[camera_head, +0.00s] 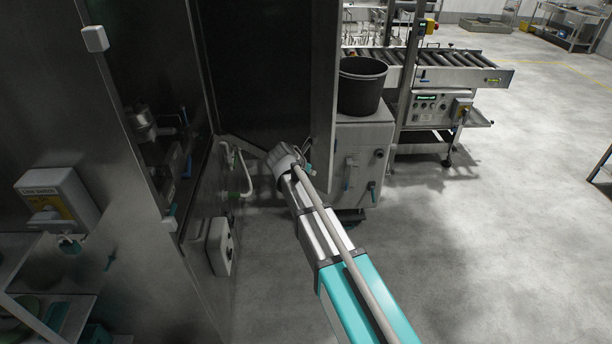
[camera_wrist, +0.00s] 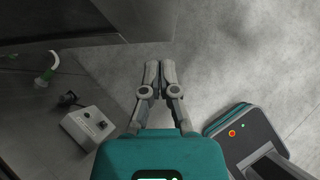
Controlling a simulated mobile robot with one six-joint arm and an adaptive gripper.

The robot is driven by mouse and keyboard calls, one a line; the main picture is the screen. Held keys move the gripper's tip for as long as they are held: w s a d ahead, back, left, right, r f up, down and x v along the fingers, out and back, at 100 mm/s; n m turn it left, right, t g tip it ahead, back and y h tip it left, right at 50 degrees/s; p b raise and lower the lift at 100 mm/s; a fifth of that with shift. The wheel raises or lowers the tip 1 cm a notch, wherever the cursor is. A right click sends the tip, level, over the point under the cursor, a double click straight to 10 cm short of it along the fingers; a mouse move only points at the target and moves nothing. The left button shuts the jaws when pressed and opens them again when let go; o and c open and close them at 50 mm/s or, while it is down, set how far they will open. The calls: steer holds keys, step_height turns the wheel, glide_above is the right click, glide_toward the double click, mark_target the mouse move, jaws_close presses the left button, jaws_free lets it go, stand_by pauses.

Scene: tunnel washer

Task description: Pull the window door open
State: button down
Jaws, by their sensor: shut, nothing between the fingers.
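The window door (camera_head: 150,110) is a tall dark pane in a metal frame on the steel machine wall at the left of the head view. Several objects show in or through its glass. It looks closed, but I cannot tell for sure. My gripper (camera_wrist: 159,68) is shut and empty over the grey floor in the wrist view. In the head view my arm reaches out to the right of the window door, apart from it, and its wrist hides the fingers.
A white control box (camera_head: 220,247) and a pipe with a green handle (camera_head: 240,185) stick out from the wall below the pane. A black bucket (camera_head: 361,87) stands on a white cabinet (camera_head: 365,150) beyond my arm. A roller conveyor (camera_head: 440,70) stands behind.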

mark_target(324, 168)
steer(key=w+d, duration=0.1)
steer(key=w+d+f, duration=0.1)
steer(key=w, duration=0.1)
steer(key=shift+w, duration=0.1)
steer(key=shift+w+d, duration=0.45)
steer(key=shift+w, duration=0.05)
steer(key=shift+w, duration=0.1)
